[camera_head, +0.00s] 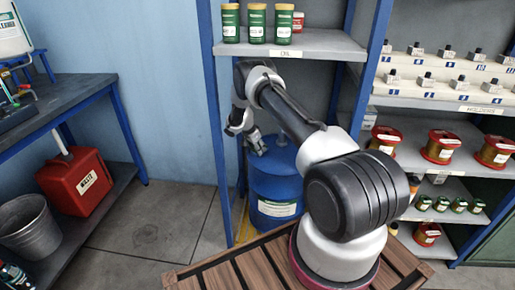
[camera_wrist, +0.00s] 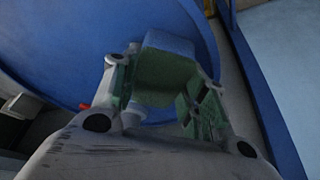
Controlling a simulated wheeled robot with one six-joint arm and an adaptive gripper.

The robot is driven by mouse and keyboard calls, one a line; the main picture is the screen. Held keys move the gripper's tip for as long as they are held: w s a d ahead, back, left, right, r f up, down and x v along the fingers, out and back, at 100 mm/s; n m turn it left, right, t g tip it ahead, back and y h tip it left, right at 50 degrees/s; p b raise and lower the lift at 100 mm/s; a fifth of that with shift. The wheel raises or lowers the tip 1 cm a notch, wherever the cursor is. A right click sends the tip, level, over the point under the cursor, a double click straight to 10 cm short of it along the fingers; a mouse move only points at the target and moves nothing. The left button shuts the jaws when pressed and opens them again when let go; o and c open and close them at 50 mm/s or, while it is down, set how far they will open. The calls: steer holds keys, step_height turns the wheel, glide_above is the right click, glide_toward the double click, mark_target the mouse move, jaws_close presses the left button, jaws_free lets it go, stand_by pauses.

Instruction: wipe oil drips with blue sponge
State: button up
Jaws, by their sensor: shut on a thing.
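My gripper (camera_head: 257,143) reaches down beside the shelf post, by the top of the blue drum (camera_head: 276,184). In the wrist view my gripper (camera_wrist: 162,88) is shut on the sponge (camera_wrist: 167,50), a block with a dull blue face and a dark green side. The sponge is in front of the drum (camera_wrist: 70,45) in that view; I cannot tell whether they touch. The sponge cannot be made out in the head view. No oil drips can be made out in either view. My arm hides part of the drum and the floor near it.
The blue shelf post (camera_head: 213,110) is close on the left of my gripper. A shelf (camera_head: 313,43) with green cans (camera_head: 256,23) is above. Shelves with spools (camera_head: 440,147) stand right. A red waste can (camera_head: 76,181) and a bucket (camera_head: 31,226) are left. The floor (camera_head: 160,215) between is clear.

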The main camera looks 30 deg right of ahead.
steer(key=shift+s+a, duration=0.55)
steer(key=shift+s, duration=0.3)
steer(key=shift+s+a, duration=0.55)
steer(key=shift+s, duration=0.25)
steer(key=shift+w+d+r, duration=0.1)
steer(key=shift+w+d, duration=0.45)
steer(key=shift+w, duration=0.35)
steer(key=shift+w+d, duration=0.5)
steer(key=shift+w, duration=0.35)
steer(key=shift+r, duration=3)
steer(key=shift+s+r, duration=0.1)
steer(key=shift+r, duration=1.4)
steer(key=shift+d, duration=0.1)
